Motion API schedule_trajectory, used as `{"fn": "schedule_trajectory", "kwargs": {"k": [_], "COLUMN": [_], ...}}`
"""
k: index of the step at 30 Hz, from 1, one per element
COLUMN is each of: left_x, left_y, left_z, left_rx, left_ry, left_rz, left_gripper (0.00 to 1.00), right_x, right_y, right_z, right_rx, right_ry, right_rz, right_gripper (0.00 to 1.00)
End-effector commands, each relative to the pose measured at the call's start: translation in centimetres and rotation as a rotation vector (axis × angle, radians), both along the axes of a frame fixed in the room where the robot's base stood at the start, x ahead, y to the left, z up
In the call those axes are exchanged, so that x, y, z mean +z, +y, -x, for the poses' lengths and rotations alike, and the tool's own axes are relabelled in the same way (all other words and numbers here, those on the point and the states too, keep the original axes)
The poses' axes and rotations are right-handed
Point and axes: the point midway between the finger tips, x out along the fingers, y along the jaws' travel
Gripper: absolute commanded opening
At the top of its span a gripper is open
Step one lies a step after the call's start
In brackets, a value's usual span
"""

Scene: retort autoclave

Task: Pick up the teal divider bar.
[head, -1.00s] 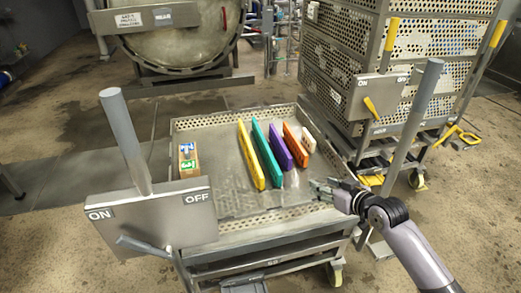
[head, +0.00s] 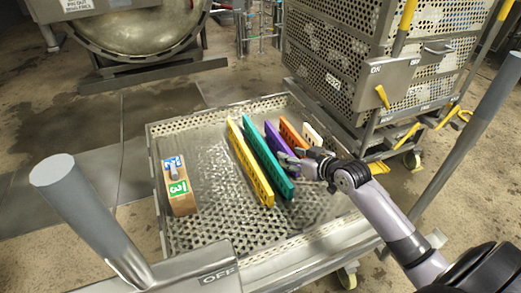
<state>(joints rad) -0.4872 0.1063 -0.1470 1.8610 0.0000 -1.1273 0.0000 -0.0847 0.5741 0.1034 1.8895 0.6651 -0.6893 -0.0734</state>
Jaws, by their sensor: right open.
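The teal divider bar (head: 266,158) stands on edge in the perforated metal tray (head: 222,250), between the yellow bar (head: 249,162) on its left and the purple bar (head: 279,143) on its right. My right gripper (head: 286,162) is open, with its fingertips at the right side of the teal bar's near half. It covers part of the purple bar's near end. I cannot tell whether the fingers touch the teal bar. My left gripper is not in view.
An orange bar (head: 292,137) and a white bar (head: 311,135) stand further right. A wooden block with number labels (head: 178,188) sits at the tray's left. Grey posts (head: 90,215) rise at the cart's near side. A perforated crate stack (head: 345,60) stands behind right.

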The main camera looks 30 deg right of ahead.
Motion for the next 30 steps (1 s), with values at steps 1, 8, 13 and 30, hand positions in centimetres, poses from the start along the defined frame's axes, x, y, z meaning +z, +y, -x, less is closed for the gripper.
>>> {"fn": "schedule_trajectory", "kwargs": {"k": [1, 8, 13, 30], "left_x": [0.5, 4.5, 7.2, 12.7], "left_y": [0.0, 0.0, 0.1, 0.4], "left_z": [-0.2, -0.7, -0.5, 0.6], "left_rx": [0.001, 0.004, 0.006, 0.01], "left_ry": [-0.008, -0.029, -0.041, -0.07], "left_rz": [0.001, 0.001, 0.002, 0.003], "left_gripper": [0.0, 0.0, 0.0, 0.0], "right_x": [-0.5, -2.8, -4.0, -6.4], "right_y": [0.2, 0.8, 1.2, 1.9], "right_z": [-1.1, -5.5, -8.1, -12.9], "right_rx": [0.0, 0.0, 0.0, 0.0], "right_ry": [-0.003, -0.003, -0.001, -0.001], "right_rz": [-0.003, -0.004, -0.003, -0.002], "right_gripper": [0.44, 0.44, 0.44, 0.44]}}
